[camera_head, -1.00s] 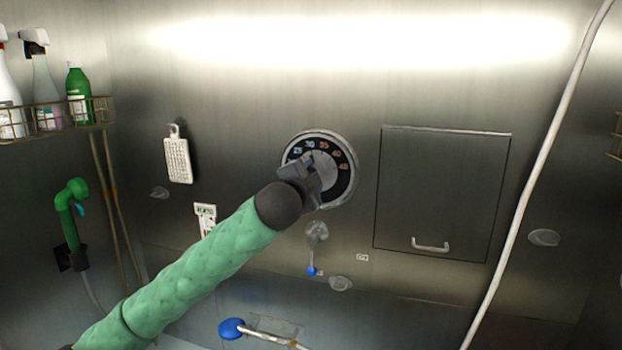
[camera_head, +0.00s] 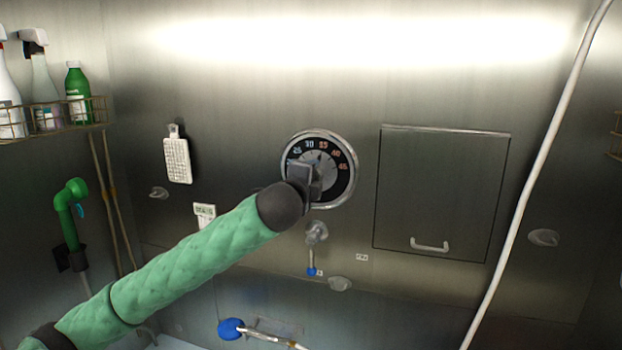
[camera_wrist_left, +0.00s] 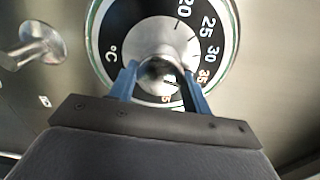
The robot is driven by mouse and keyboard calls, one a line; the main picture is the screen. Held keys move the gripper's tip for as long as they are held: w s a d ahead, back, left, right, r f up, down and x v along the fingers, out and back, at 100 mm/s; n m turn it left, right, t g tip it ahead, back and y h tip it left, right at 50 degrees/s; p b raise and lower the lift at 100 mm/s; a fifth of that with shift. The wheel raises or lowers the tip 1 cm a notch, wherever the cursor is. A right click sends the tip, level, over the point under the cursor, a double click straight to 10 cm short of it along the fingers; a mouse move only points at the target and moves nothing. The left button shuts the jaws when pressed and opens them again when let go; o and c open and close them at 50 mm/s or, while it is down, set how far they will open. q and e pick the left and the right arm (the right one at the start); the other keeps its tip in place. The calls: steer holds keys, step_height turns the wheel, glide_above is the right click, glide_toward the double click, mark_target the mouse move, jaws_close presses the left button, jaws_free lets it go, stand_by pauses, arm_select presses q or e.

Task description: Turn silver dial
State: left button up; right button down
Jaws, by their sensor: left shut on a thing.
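The silver dial (camera_head: 330,160) is set in the steel back wall, with a black ring of temperature numbers around its silver centre. In the left wrist view the silver dial (camera_wrist_left: 160,30) shows its numbers and a °C mark. My left gripper (camera_head: 306,172) is at the dial's front and covers its lower left part in the head view. In the left wrist view the two blue fingers of my left gripper (camera_wrist_left: 158,82) are closed around the central knob (camera_wrist_left: 155,70), one on each side. My right gripper is not in view.
A lever with a blue tip (camera_head: 312,262) hangs just below the dial. A hatch with a handle (camera_head: 440,190) is to the right, and a white hose (camera_head: 540,160) runs down beyond it. A white brush (camera_head: 177,160) hangs at left. A bottle rack (camera_head: 60,118) is further left.

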arm_select(q)
steer(key=o, duration=1)
steer(key=shift+b+v, duration=2)
steer(key=shift+v, duration=1.85)
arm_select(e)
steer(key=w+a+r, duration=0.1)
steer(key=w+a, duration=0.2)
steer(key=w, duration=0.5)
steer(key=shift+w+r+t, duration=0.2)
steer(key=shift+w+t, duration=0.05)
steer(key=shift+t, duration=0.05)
